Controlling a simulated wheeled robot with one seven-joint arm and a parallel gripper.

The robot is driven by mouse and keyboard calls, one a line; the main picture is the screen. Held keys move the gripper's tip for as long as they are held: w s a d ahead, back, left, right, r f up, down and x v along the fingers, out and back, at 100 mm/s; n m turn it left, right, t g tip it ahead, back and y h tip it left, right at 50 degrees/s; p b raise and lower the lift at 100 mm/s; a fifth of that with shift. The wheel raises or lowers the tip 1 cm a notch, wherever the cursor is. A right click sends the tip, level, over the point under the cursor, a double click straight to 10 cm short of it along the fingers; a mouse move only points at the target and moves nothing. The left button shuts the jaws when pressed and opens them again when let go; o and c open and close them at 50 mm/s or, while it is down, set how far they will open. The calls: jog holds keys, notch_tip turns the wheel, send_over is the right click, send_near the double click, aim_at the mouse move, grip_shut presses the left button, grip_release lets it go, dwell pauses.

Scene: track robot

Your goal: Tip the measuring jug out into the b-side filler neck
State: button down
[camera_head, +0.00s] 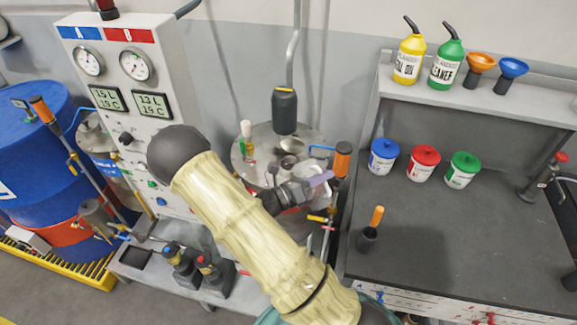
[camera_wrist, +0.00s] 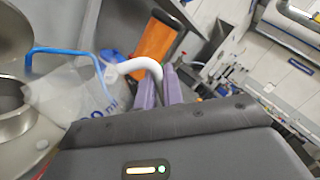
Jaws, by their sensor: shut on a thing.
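My gripper (camera_wrist: 163,88) has purple fingers shut on the white handle of the clear measuring jug (camera_wrist: 70,95). The head view shows my gripper (camera_head: 318,180) over the right side of a steel drum top (camera_head: 253,140), with the jug mostly hidden there. In the wrist view the jug looks tilted, its far end beside the open steel filler neck (camera_wrist: 18,122). The neck also shows in the head view (camera_head: 288,163), left of the jug, with its lid raised. I cannot tell whether liquid is flowing or what is left in the jug.
A blue tube (camera_wrist: 60,52) and an orange-handled part (camera_head: 342,160) stand close by the jug. The gauge panel (camera_head: 122,75) stands left. The right bench (camera_head: 420,225) holds three small tubs and has clear room.

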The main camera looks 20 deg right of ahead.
jog(key=s+f+m+b, duration=0.1)
jog(key=s+d+f+m+b, duration=0.1)
jog(key=f+m, duration=0.1)
jog(key=s+f+m+b, duration=0.1)
jog(key=s+f, duration=0.1)
jog(key=shift+d+m+g+y, duration=0.15)
jog(key=shift+m+g+y, duration=0.15)
jog(key=shift+m, duration=0.1)
notch_tip(320, 180, up, 19)
jog(key=m+p, duration=0.2)
jog(key=p, duration=1.5)
send_over(331, 198)
jog(key=s+a, duration=0.1)
jog(key=s, duration=0.3)
notch_tip(331, 198, down, 24)
jog(key=s+m+b, duration=0.1)
jog(key=m+b, duration=0.1)
jog(key=b, duration=1.5)
jog(key=shift+s+d+y, duration=0.15)
jog(key=shift+s+y, duration=0.05)
jog(key=shift+y, duration=0.1)
jog(key=shift+w+r, duration=0.1)
jog(key=shift+r, duration=0.05)
